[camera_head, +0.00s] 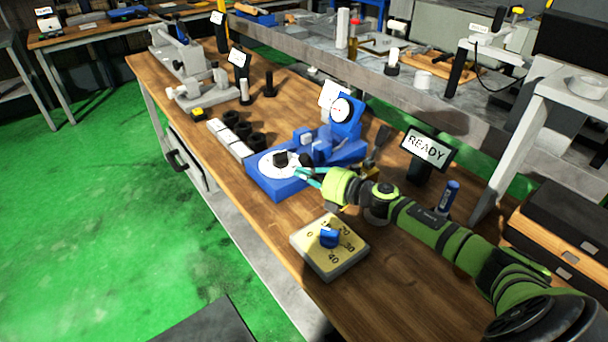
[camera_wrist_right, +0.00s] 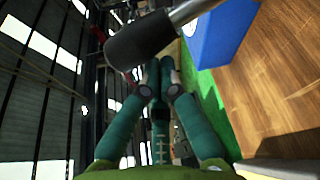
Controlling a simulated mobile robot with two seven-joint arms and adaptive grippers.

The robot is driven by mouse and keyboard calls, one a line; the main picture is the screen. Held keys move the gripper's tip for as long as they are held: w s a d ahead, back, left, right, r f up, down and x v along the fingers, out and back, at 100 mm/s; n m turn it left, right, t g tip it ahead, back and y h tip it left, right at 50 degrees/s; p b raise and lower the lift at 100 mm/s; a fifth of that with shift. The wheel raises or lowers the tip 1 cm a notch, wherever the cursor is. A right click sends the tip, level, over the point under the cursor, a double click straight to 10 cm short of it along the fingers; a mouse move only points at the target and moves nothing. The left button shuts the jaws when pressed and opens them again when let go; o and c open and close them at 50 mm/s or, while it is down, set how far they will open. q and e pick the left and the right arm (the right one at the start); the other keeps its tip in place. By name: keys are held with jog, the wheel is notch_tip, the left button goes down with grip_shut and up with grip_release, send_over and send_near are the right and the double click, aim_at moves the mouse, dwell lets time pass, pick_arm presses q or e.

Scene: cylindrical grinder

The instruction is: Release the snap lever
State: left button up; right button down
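The blue snap gauge (camera_head: 277,187) stands on the wooden bench, with a white round dial (camera_head: 347,108) at its back. A black-tipped lever (camera_head: 383,134) stands at its right end, tilted. In the right wrist view a black lever knob (camera_wrist_right: 140,40) on a metal rod looms close, beside the fingertips; I cannot tell whether they touch. My right gripper (camera_head: 303,172) has teal fingers in front of the gauge. In the wrist view its fingertips (camera_wrist_right: 160,72) meet, with nothing seen between them. My left gripper is not in view.
A yellow dial box (camera_head: 331,254) with a blue knob sits in front of my right arm. A READY display (camera_head: 426,149) and a blue cylinder (camera_head: 450,196) stand right of the gauge. White blocks (camera_head: 228,137) and black rings (camera_head: 240,128) lie left of it.

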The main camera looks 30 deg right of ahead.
jog(key=shift+w+d+r+m, duration=0.1)
jog(key=shift+d+r+m, duration=0.1)
jog(key=shift+d+m, duration=0.2)
jog(key=shift+b, duration=0.3)
jog(key=shift+w+d+r+m+t+y+b, duration=0.1)
jog(key=shift+d+r+m+t+y+b, duration=0.15)
jog(key=shift+d+m+b, duration=0.3)
jog(key=shift+w+d+r+m+t+y+b, duration=0.15)
jog(key=shift+d+r+m+t+b, duration=0.15)
jog(key=shift+d+m, duration=0.45)
jog(key=shift+w+d+r+b, duration=0.1)
jog(key=shift+d+r+b, duration=0.05)
jog(key=shift+d+b, duration=0.85)
jog(key=shift+w+d+r+b, duration=0.15)
jog(key=shift+d+b, duration=0.45)
jog(key=shift+d, duration=0.75)
notch_tip(320, 180, up, 10)
send_over(310, 163)
jog(key=d, duration=0.6)
jog(key=shift+s+a, duration=0.2)
